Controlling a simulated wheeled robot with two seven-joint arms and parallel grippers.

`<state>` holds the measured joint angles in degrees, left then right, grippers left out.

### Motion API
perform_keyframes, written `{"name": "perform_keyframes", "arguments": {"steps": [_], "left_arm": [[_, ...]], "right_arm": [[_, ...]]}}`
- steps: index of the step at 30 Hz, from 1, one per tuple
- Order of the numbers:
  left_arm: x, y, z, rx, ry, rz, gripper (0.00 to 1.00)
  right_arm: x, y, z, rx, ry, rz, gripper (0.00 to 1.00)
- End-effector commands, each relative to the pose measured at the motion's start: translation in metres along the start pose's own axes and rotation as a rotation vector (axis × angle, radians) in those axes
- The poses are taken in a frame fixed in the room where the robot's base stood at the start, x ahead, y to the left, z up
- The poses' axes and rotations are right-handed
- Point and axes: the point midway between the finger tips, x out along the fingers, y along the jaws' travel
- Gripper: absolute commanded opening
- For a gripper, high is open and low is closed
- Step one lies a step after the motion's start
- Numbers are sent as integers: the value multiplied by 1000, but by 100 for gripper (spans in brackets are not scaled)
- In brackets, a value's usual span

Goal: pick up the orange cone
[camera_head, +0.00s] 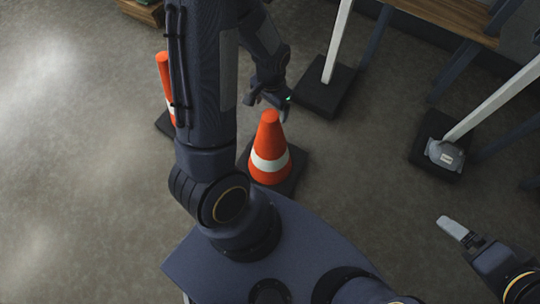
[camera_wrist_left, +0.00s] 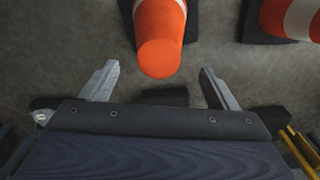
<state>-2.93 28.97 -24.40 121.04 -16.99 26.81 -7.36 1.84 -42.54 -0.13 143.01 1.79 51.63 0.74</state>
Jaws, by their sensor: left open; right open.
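An orange cone (camera_head: 269,172) with a white band stands upright on a black square base in the middle of the head view. My left gripper (camera_head: 269,104) is open and empty just above and behind its tip. In the left wrist view the cone (camera_wrist_left: 161,45) points its rounded tip toward the gap between the open fingers (camera_wrist_left: 160,82), a little ahead of them. A second orange cone (camera_head: 163,72) stands partly hidden behind my left arm; a cone also shows at the upper right of the wrist view (camera_wrist_left: 300,17). My right gripper (camera_head: 455,228) is open and empty at lower right.
Two white posts on black bases stand behind and right: one post (camera_head: 339,40) near the cone, another (camera_head: 492,100) with a grey object (camera_head: 445,155) on its base. A wooden bench (camera_head: 445,15) is at upper right. Floor at left is clear.

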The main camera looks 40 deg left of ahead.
Motion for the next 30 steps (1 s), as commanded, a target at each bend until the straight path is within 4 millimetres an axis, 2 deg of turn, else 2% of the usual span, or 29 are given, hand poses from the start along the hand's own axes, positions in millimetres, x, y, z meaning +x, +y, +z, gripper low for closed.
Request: {"name": "perform_keyframes", "arguments": {"steps": [12,20,30], "left_arm": [[54,1,6,-1,-3,1,81],[55,1,5,-1,1,1,81],[55,1,5,-1,1,1,38]], "right_arm": [[26,12,14,0,0,0,87],[26,12,13,0,0,0,87],[26,12,13,0,0,0,87]]}}
